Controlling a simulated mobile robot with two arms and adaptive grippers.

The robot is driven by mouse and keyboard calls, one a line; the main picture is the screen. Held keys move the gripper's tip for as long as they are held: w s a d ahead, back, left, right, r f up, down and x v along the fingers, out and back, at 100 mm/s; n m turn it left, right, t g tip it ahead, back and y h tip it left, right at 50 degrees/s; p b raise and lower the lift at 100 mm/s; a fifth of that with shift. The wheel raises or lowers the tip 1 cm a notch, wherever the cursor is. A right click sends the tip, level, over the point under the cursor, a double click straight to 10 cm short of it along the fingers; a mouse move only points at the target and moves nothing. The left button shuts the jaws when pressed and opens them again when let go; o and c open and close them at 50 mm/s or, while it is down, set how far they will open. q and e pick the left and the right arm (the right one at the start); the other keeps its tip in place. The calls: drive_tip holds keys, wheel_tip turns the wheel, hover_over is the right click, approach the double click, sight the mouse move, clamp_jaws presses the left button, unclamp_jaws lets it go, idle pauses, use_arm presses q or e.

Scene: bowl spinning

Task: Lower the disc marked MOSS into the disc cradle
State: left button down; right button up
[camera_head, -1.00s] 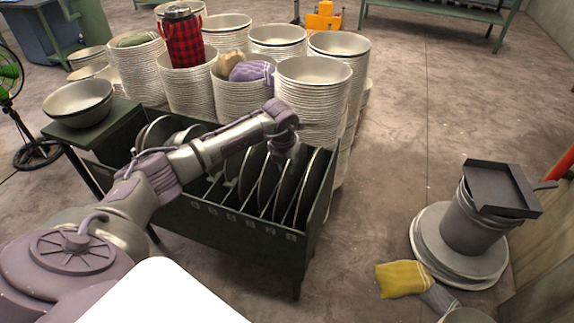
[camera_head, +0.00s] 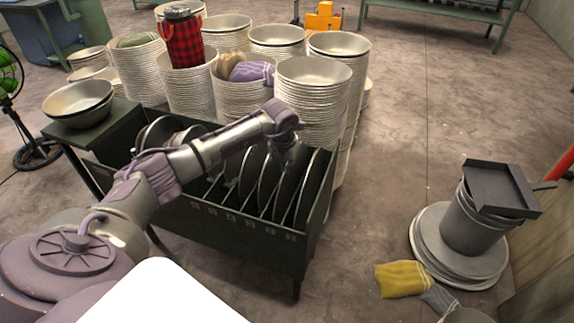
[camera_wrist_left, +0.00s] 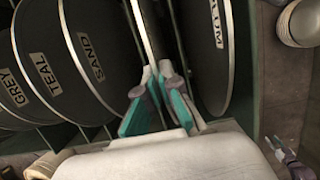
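The disc cradle (camera_head: 220,226) is a dark green slotted bin with dark, pale-rimmed discs standing on edge in it. My left gripper (camera_head: 287,152) is over its right part. In the left wrist view, the gripper's teal fingertips (camera_wrist_left: 158,88) close from both sides on the rim of an edge-on disc (camera_wrist_left: 148,35). Its label is not visible, so I cannot read MOSS. The SAND disc (camera_wrist_left: 75,55) stands to its left and a disc reading "LUM" (camera_wrist_left: 212,60), partly cut off, to its right. How deep the held disc sits is unclear.
TEAL (camera_wrist_left: 32,70) and GREY (camera_wrist_left: 12,95) discs stand farther left. Tall bowl stacks (camera_head: 315,95) crowd behind the cradle; two bowls (camera_head: 78,103) sit on its left shelf. A bucket with a black tray (camera_head: 500,188) stands right.

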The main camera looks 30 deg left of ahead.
use_arm(q)
drive_tip(key=shift+r, duration=0.25)
drive_tip(key=shift+r+p, duration=0.55)
drive_tip(key=shift+r, duration=0.45)
drive_tip(key=shift+r+p, duration=0.3)
drive_tip(key=shift+p, duration=0.15)
drive_tip(key=shift+r, duration=0.1)
drive_tip(key=shift+r+p, duration=1.65)
drive_tip(key=shift+r, duration=0.8)
